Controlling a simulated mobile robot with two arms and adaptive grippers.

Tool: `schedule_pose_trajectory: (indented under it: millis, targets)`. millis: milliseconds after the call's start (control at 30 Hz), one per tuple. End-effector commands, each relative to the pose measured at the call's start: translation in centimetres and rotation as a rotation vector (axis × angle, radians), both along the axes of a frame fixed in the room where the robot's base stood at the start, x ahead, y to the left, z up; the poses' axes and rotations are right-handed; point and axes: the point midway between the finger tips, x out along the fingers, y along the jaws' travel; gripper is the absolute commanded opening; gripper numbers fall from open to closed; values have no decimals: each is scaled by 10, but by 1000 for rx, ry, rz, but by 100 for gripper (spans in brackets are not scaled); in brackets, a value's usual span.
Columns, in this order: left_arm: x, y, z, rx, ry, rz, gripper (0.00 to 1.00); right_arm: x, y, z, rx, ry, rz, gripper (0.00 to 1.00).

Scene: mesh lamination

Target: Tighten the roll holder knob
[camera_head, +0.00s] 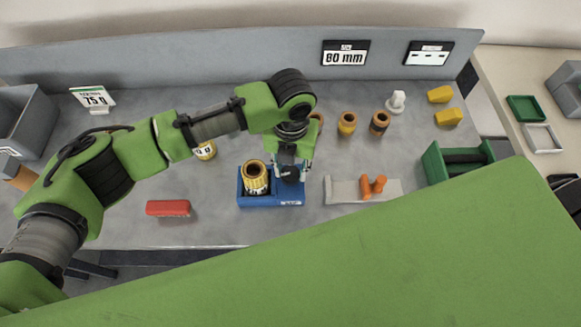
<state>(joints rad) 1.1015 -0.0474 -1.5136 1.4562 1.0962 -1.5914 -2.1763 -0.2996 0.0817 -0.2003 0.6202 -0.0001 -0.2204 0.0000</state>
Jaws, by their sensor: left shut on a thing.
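The blue roll holder (252,201) sits near the table's front edge, left of centre. A roll (256,181) with a yellow and dark body and a white label stands upright in its left part. A black knob (290,175) is at the holder's right side. My left gripper (291,168) comes down over the knob from above and is shut on it. The fingertips and part of the knob are small and partly hidden, so the exact grip is hard to see. My right gripper is not in view.
A red block (168,208) lies left of the holder. A grey plate (341,190) with orange handles (372,186) lies to its right, and a green box (438,163) stands further right. Several rolls and yellow blocks (449,117) stand behind. A grey wall (200,58) bounds the back.

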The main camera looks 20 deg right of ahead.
Motion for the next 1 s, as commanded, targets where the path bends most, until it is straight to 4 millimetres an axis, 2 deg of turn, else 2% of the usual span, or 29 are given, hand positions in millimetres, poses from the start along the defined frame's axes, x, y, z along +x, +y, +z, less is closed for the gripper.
schedule_pose_trajectory:
  millis: [400, 967, 1000]
  targets:
    - [-1, -1, 0, -1, 0, -198, 11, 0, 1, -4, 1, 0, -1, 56]
    - [-1, -1, 0, -1, 0, -228, 11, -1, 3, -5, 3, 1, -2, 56]
    - [-1, -1, 0, -1, -1, -228, 37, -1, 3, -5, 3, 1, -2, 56]
